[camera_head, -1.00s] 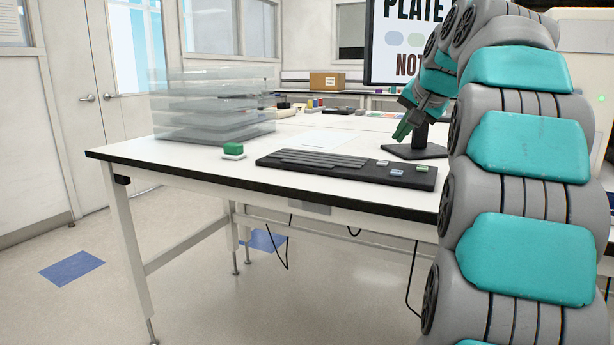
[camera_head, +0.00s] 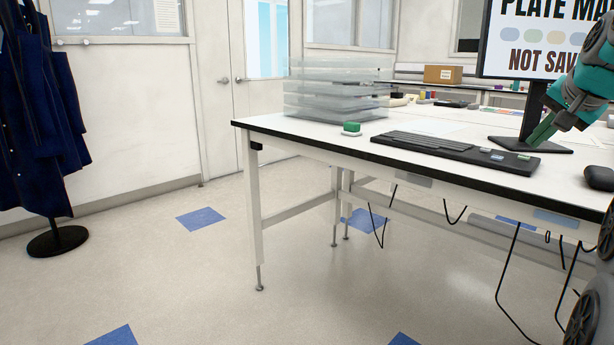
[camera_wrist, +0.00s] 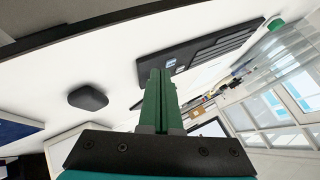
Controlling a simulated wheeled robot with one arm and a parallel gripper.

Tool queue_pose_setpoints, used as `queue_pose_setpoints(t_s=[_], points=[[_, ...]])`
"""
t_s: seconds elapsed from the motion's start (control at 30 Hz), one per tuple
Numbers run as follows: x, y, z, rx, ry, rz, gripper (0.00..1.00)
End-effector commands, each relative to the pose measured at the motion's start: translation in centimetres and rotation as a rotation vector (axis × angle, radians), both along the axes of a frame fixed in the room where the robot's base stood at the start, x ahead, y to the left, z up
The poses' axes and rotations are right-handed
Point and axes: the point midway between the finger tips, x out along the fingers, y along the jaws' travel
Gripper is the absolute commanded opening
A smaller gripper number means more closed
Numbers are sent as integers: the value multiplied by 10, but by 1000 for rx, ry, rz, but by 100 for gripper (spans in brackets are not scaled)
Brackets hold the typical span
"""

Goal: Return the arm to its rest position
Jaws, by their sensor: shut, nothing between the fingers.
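My gripper (camera_head: 541,130) shows at the right of the head view, in front of the monitor's stand and above the right end of the black keyboard (camera_head: 455,149). Its green fingers are together with nothing between them. In the wrist view the shut fingers (camera_wrist: 158,88) point away over the white table, with the keyboard (camera_wrist: 205,50) beyond them to the right. My teal and grey arm comes in from the right edge of the head view; most of it is out of the frame.
The white table (camera_head: 300,127) holds clear stacked trays (camera_head: 335,92), a green-and-white block (camera_head: 351,129), a monitor (camera_head: 548,40) and a black mouse (camera_head: 599,177). A coat stand (camera_head: 57,240) with dark blue coats stands at left. Open floor lies before the table; cables hang beneath it.

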Motion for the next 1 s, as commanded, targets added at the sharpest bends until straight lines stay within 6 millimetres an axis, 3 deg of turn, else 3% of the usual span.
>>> queue_pose_setpoints(t_s=[0.37, 0.63, 0.77, 1.0], points=[[1, 48, -38, 14, 90, 86, 0], [-11, 109, -89, 21, 207, 199, 0], [-33, 157, -132, 20, 306, 296, 0], [-101, 240, -218, -10, 507, 503, 0]])
